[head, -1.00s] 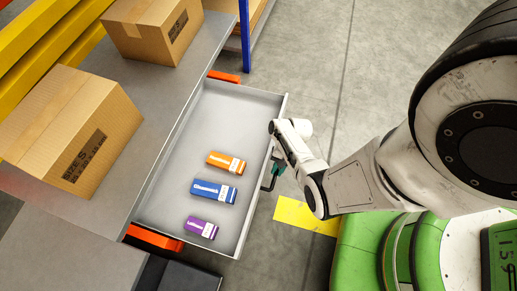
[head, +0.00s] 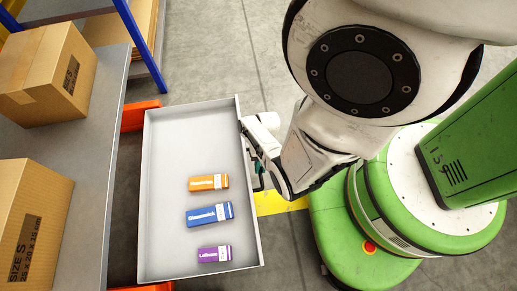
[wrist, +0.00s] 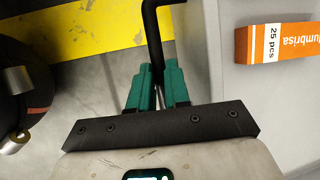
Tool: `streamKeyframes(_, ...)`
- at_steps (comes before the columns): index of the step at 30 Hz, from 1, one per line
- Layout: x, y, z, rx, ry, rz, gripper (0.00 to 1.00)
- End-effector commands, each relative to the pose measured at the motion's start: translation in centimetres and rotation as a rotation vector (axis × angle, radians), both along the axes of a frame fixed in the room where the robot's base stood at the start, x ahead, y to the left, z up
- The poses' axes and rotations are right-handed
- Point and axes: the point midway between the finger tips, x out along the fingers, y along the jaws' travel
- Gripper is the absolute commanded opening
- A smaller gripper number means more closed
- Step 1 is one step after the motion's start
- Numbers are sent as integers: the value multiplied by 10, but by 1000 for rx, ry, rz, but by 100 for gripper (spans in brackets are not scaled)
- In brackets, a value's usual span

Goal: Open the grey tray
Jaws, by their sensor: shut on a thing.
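The grey tray (head: 185,145) is a long open drawer, pulled well out from under the grey bench in the head view. Inside lie an orange box (head: 207,183), a blue box (head: 208,215) and a purple box (head: 213,254). The tray's front wall also shows in the wrist view (wrist: 212,90). Its black bar handle (wrist: 152,30) runs between the teal fingers of my gripper (wrist: 154,88), which are shut on it. In the head view my gripper (head: 259,180) is at the outer side of the front wall, partly hidden by my arm.
Cardboard boxes (head: 42,70) stand on the grey bench (head: 95,130) at left. Orange rails (head: 138,116) show beside the tray. A blue post (head: 142,50) rises at the back. A yellow floor marking (head: 280,203) lies near my base. The concrete floor behind is clear.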

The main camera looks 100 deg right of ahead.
Motion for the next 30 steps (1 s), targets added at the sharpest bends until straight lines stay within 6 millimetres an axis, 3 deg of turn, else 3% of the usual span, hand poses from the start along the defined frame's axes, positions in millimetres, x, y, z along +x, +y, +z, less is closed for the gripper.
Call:
streamKeyframes(4,1,-2,1,-6,0,-1,0)
streamKeyframes(5,1,-2,1,-6,0,-1,20)
streamKeyframes(12,1,-1,0,-3,0,-1,42)
streamKeyframes(22,0,-3,6,-3,-1,-1,42)
streamKeyframes(30,-7,-21,50,-6,-2,-2,42)
